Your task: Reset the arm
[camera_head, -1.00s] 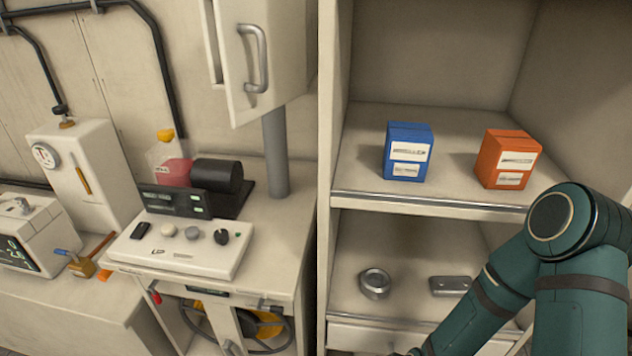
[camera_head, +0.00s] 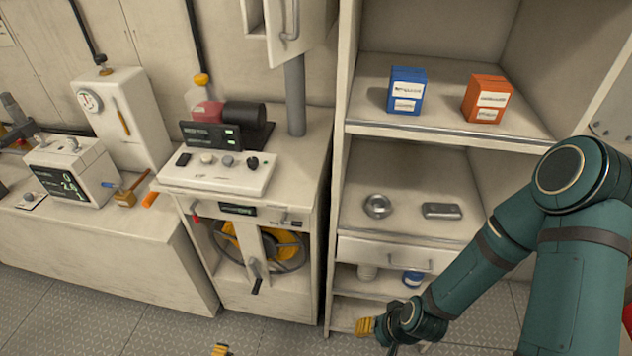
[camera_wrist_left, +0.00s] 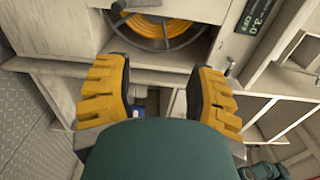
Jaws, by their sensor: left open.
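My left gripper (camera_wrist_left: 158,100) shows in the left wrist view with its two yellow-padded fingers wide apart and nothing between them. In the head view only a yellow tip of the left gripper (camera_head: 220,350) shows at the bottom edge, low in front of the cabinet. My right arm comes in from the right in the head view, bent at the elbow. Its right gripper (camera_head: 366,327) points left, low before the shelf unit; a yellow finger shows, but its opening is unclear.
A blue box (camera_head: 406,91) and an orange box (camera_head: 487,99) stand on the upper shelf. A round metal tin (camera_head: 377,206) and a grey metal case (camera_head: 442,211) lie on the lower shelf. A yellow hose reel (camera_head: 232,240) sits in the cabinet. The floor (camera_head: 60,315) at left is clear.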

